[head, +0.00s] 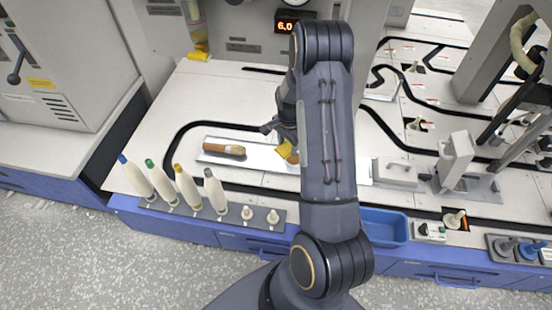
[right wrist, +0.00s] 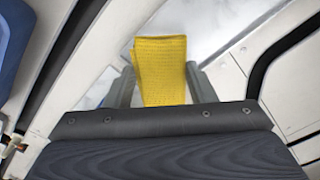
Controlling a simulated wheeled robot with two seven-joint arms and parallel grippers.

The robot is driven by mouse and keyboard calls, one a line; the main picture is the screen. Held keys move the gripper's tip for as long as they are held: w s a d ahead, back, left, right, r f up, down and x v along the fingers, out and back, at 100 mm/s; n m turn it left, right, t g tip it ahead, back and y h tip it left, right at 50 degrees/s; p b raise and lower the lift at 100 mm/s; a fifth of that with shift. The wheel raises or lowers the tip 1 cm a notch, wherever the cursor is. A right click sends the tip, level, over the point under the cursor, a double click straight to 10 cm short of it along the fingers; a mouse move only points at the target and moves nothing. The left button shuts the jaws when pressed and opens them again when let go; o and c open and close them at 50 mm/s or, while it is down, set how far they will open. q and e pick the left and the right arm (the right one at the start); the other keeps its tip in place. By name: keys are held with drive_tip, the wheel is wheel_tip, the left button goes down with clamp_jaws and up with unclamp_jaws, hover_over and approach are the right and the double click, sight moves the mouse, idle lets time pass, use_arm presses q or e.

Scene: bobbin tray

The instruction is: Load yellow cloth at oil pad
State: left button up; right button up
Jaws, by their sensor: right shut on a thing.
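A folded yellow cloth (right wrist: 161,70) is held between the two fingers of my right gripper (right wrist: 158,88) in the right wrist view. In the head view the cloth (head: 286,152) shows just left of my right forearm, above a pale tray (head: 262,158). My right gripper (head: 283,135) is shut on it, partly hidden by my arm. I cannot tell whether the cloth touches the tray. Another yellow piece (head: 199,56) lies at the back left, below a hanging bottle-like part. I cannot tell which item is the oil pad. My left gripper is not in view.
A brown roll (head: 224,149) lies on the tray's left end. Several white bobbins with coloured tips (head: 187,187) stand along the front edge. A blue bin (head: 384,224) sits right of my arm. A white handled block (head: 394,171) stands behind it.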

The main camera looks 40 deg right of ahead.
sight(290, 160)
drive_tip(key=shift+w+d+f+m, duration=0.1)
drive_tip(key=shift+d+f+m, duration=0.15)
drive_tip(key=shift+d+m, duration=0.45)
drive_tip(key=shift+d+f+b, duration=0.15)
drive_tip(key=shift+d+b, duration=0.1)
drive_tip(key=shift+b, duration=0.05)
wheel_tip(290, 160, down, 5)
drive_tip(key=b, duration=0.4)
drive_tip(key=shift+f, duration=0.25)
drive_tip(key=shift+f+b, duration=0.35)
drive_tip(key=shift+f, duration=0.2)
idle(1.0)
drive_tip(key=shift+r+p, duration=2.75)
drive_tip(key=shift+r, duration=0.8)
